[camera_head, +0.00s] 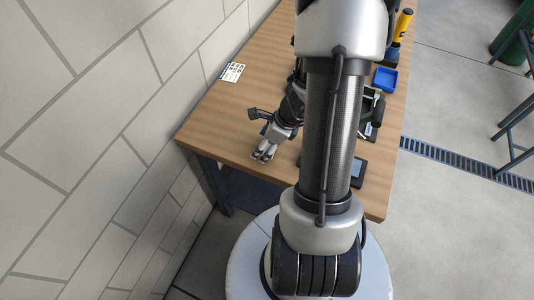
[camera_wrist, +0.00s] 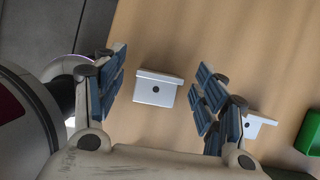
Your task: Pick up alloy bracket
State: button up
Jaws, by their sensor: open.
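In the wrist view a silver L-shaped alloy bracket (camera_wrist: 155,88) with a dark round hole lies on the wooden table. It appears between the two blue-padded fingers of my gripper (camera_wrist: 161,68), which are spread apart with clear space to either side of it. A second, similar pale bracket (camera_wrist: 254,126) lies to the right, partly hidden by the right finger. In the head view my gripper (camera_head: 264,152) is low over the near left part of the table; I cannot clearly separate the bracket there.
The wooden table (camera_head: 218,125) stands beside a white block wall. A marked white card (camera_head: 232,72), a blue tray (camera_head: 385,80), a yellow-handled tool (camera_head: 403,25) and a dark flat device (camera_head: 358,172) are on it. A green container (camera_wrist: 310,134) is at the right. My arm hides the middle.

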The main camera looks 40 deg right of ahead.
jog(key=shift+f, duration=0.1)
jog(key=shift+c, duration=0.6)
jog(key=c, duration=1)
jog(key=shift+c, duration=0.2)
